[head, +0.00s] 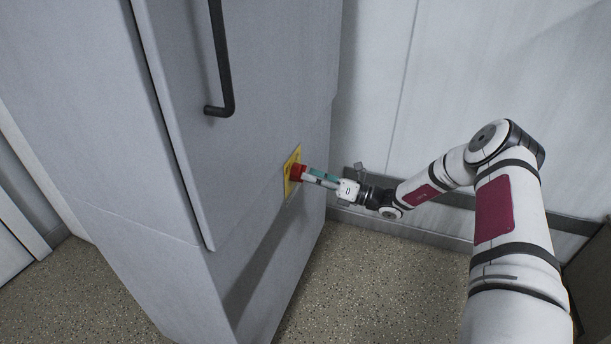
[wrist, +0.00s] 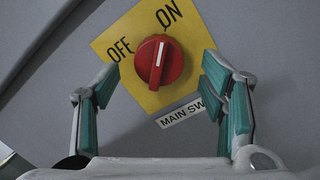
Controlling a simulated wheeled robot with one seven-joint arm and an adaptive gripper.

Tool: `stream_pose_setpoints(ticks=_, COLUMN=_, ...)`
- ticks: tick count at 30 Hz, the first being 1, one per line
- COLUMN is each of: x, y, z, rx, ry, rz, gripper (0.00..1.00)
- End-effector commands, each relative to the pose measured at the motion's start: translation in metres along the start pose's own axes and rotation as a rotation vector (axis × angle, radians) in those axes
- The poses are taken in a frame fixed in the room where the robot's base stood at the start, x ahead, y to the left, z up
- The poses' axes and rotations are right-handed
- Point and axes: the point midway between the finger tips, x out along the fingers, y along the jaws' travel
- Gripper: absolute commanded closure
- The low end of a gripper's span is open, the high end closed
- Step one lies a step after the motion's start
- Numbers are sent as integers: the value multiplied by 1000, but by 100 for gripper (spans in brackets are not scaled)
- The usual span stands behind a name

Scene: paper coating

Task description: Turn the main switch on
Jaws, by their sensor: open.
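The main switch is a red round knob (wrist: 159,62) on a yellow plate (wrist: 112,32) with OFF and ON marks. It sits on the side of a grey cabinet; the red knob (head: 296,172) also shows in the head view. The knob's white line points up and slightly right in the wrist view, towards the ON mark. Gaps show between knob and fingers in the wrist view. In the head view my gripper (head: 308,175) reaches the knob from the right.
The tall grey cabinet (head: 265,90) has a black door handle (head: 226,60) on its front, left of the switch. A pale wall (head: 385,80) with a grey rail stands behind my arm. Speckled floor (head: 345,280) is clear below. A MAIN SW label (wrist: 182,113) sits under the plate.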

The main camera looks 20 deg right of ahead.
Motion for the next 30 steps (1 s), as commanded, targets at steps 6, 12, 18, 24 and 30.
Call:
stream_pose_setpoints(ticks=6, x=-47, y=-1, z=0, rx=0, ry=-1, rz=-4, gripper=35)
stream_pose_setpoints(ticks=12, x=-79, y=-1, z=0, rx=0, ry=0, rz=-2, gripper=35)
stream_pose_setpoints(ticks=18, x=-93, y=0, z=-1, rx=1, ry=1, rz=-2, gripper=35)
stream_pose_setpoints(ticks=24, x=-94, y=0, z=-1, rx=1, ry=1, rz=-1, gripper=35)
stream_pose_setpoints(ticks=30, x=-94, y=0, z=0, rx=1, ry=1, rz=-1, gripper=35)
